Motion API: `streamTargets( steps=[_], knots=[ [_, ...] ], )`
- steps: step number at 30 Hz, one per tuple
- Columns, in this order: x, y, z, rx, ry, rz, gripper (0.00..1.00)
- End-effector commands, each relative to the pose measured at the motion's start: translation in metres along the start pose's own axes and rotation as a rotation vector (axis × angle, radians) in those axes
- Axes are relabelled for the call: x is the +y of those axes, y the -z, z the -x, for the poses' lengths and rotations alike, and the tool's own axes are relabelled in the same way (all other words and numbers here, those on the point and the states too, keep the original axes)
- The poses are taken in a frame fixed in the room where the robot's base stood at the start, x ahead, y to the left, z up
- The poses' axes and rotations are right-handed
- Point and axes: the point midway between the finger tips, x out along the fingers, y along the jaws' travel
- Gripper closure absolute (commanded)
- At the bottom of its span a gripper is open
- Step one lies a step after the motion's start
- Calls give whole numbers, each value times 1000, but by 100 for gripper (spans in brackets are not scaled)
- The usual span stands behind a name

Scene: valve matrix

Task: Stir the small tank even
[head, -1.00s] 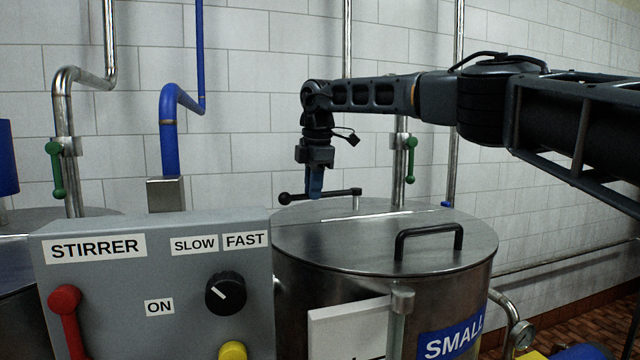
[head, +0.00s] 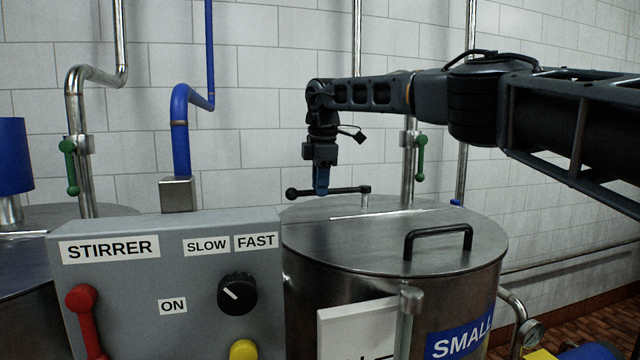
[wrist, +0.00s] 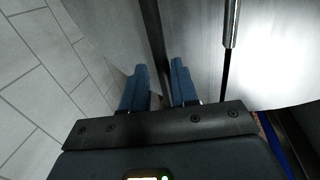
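The small tank (head: 395,290) is a steel drum with a flat lid (head: 350,245) and a blue "SMALL" label (head: 460,338), in the head view. A dark crank bar (head: 345,190) with a round knob (head: 291,194) lies level above the lid's back, joined to a short steel post (head: 365,200). My gripper (head: 321,188) points down onto the bar, between knob and post. In the wrist view, the blue fingers (wrist: 158,78) lie close together on either side of the dark bar (wrist: 151,28) and look shut on it. The exact contact is hidden.
A grey stirrer box (head: 130,290) with a red lever (head: 85,310), black dial (head: 237,293) and yellow knob (head: 243,349) stands in front at left. A black lid handle (head: 438,232) stands up front right on the lid. Pipes with green valve handles (head: 421,158) run behind.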

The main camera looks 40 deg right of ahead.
Motion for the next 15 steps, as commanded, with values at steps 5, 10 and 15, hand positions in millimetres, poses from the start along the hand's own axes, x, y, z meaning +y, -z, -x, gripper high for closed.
streamTargets(
  steps=[5, 10, 15],
  knots=[
    [-1, 0, 0, 1, 3, 2, 58],
    [-1, 1, 0, 1, 4, 3, 58],
    [0, 1, 11, 1, 2, 3, 58]
  ],
)
